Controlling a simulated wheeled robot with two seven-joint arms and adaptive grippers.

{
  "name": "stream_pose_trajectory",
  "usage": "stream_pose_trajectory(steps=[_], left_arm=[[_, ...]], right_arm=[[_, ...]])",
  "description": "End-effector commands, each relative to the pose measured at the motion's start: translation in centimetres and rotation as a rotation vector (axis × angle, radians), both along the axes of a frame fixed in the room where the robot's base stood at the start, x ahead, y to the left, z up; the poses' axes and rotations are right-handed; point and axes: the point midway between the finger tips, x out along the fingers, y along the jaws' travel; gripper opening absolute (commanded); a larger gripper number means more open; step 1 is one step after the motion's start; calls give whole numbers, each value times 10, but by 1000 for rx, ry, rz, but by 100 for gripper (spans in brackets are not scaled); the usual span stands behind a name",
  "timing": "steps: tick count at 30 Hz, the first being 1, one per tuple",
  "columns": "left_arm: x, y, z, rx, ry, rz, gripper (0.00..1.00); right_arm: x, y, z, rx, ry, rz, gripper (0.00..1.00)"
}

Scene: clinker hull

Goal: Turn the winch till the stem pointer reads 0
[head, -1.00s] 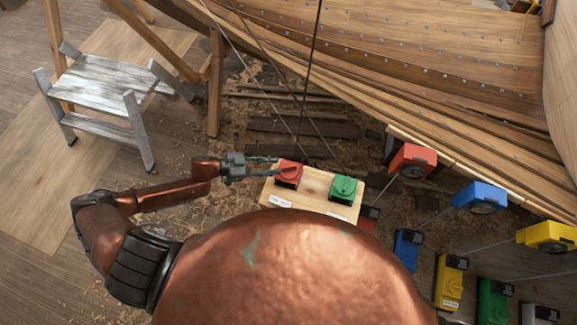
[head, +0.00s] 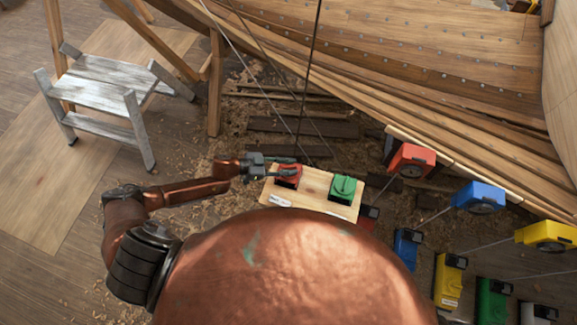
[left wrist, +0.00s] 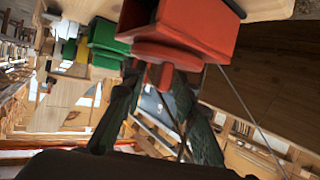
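A red winch (head: 290,183) and a green winch (head: 342,188) sit side by side on a light wooden board in the head view. My left gripper (head: 288,166) is at the red winch, its fingers apart over the red knob. In the left wrist view the two dark fingers (left wrist: 157,92) stand on either side of the knob's red grip tab (left wrist: 158,75). They look open around it; contact is not clear. The green winch (left wrist: 105,45) shows behind to the left there. I cannot make out the stem pointer or its reading. My right gripper is out of view.
Red (head: 411,160), blue (head: 479,196) and yellow (head: 547,235) boxes line the right, with more coloured blocks below. The planked hull (head: 400,50) rises behind. Thin lines run down near the winches. A grey step stool (head: 105,88) stands at left.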

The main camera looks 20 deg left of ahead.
Motion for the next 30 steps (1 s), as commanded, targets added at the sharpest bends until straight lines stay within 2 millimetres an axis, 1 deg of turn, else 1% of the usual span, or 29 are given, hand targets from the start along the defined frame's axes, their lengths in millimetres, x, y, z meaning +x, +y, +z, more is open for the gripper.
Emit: stream_pose_trajectory(steps=[1, 2, 12, 23, 30], left_arm=[[0, 0, 0, 0, 0, 0, 25], [0, 0, 0, 0, 0, 0, 23], [0, 0, 0, 0, 0, 0, 0], [0, 1, 0, 0, 0, -4, 0], [1, 1, -1, 3, -3, -74, 0]], right_arm=[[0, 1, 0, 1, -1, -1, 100], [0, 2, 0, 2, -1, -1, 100], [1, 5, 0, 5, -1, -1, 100], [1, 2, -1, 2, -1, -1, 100], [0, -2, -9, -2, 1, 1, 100]])
